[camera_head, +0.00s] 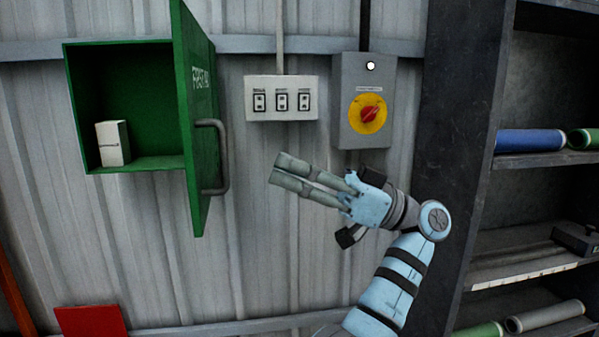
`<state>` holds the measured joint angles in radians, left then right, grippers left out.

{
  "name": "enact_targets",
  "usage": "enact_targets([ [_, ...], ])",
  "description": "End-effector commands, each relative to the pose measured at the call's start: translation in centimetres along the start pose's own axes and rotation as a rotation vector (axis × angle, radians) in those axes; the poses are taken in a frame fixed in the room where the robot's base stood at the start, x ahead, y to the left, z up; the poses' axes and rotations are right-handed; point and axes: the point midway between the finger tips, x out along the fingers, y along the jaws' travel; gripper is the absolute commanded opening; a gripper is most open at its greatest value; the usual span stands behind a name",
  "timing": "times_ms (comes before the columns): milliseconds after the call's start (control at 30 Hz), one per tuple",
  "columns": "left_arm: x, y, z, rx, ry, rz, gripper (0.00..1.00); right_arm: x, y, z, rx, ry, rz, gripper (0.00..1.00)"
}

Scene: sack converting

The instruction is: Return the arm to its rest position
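A green cabinet (120,52) stands open with a white box (113,143) inside; its door (196,100) juts out. A switch panel (282,98) and a grey box with a red knob (369,114) hang above. Dark shelving (540,160) with rolls is at the right.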

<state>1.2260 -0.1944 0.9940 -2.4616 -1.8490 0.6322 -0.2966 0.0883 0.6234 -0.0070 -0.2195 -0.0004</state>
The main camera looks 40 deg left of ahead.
Motion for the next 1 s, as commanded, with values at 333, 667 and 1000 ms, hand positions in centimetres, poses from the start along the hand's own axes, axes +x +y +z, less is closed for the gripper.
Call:
enact_targets([
  [333, -2.1, -0.1, 0.0, -0.001, 0.0, -0.003, 0.18, 0.0, 0.0, 0.1, 0.0, -0.001, 0.0, 0.0],
  [667, -2.0, 0.0, 0.0, 0.001, 0.0, -0.002, 0.18, 0.0, 0.0, 0.1, 0.0, -0.001, 0.001, 0.0],
  [1000, -10.6, 17.7, 3.0, 0.408, 0.194, 0.837, 0.18, 0.0, 0.1, 0.1, -0.001, -0.002, 0.001, 0.0],
])
